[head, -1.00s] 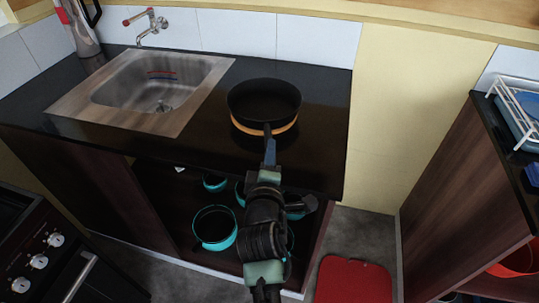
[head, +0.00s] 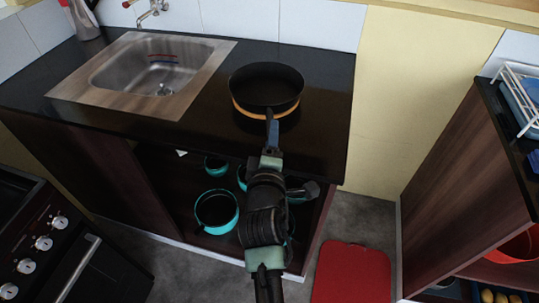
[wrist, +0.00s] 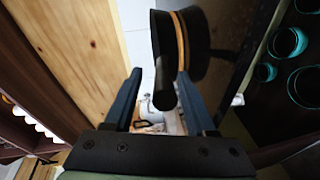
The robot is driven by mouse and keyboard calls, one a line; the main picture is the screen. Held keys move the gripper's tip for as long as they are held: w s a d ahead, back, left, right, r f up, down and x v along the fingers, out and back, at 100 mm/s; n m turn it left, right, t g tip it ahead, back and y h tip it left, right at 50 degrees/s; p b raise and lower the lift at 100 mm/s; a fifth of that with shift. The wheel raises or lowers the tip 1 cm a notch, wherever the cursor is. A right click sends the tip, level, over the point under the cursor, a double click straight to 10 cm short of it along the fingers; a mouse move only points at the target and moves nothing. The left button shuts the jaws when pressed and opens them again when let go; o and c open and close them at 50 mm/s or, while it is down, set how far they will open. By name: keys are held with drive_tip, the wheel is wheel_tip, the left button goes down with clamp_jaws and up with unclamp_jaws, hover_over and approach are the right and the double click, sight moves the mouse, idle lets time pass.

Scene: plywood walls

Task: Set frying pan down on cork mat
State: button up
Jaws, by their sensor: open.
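The black frying pan (head: 266,82) sits upright on the round tan cork mat (head: 247,112) on the dark counter, right of the sink. Only the mat's near rim shows under the pan. In the wrist view the pan (wrist: 160,35) appears flush against the thin cork edge (wrist: 181,40), with no clear gap. My gripper (head: 272,130) is at the pan's handle, over the counter's front part. In the wrist view its blue fingers (wrist: 160,75) are open, one on each side of the black handle, with space showing beside it.
A steel sink (head: 150,75) is left of the pan. Several teal pots (head: 216,210) stand on the shelf under the counter. A stove (head: 55,245) is at lower left, a red mat (head: 352,272) on the floor, and a dark cabinet (head: 470,185) at right.

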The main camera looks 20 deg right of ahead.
drive_tip(key=v, duration=1.1)
drive_tip(key=w+a+r+m+t+y, duration=0.1)
drive_tip(key=a+r+m+t, duration=0.2)
drive_tip(key=r, duration=0.9)
drive_tip(key=w+a+r+m+t, duration=0.2)
drive_tip(key=r+m+t, duration=0.1)
drive_tip(key=r, duration=0.9)
drive_tip(key=s+a+r+m+t+y, duration=0.2)
drive_tip(key=s+r, duration=0.3)
drive_tip(key=r, duration=0.6)
drive_tip(key=s+a+r+m+t+y, duration=0.3)
drive_tip(key=s+r, duration=0.3)
drive_tip(key=r, duration=0.5)
drive_tip(key=shift+a+r+t, duration=0.2)
drive_tip(key=shift+a+t, duration=0.5)
drive_tip(key=shift+a, duration=0.1)
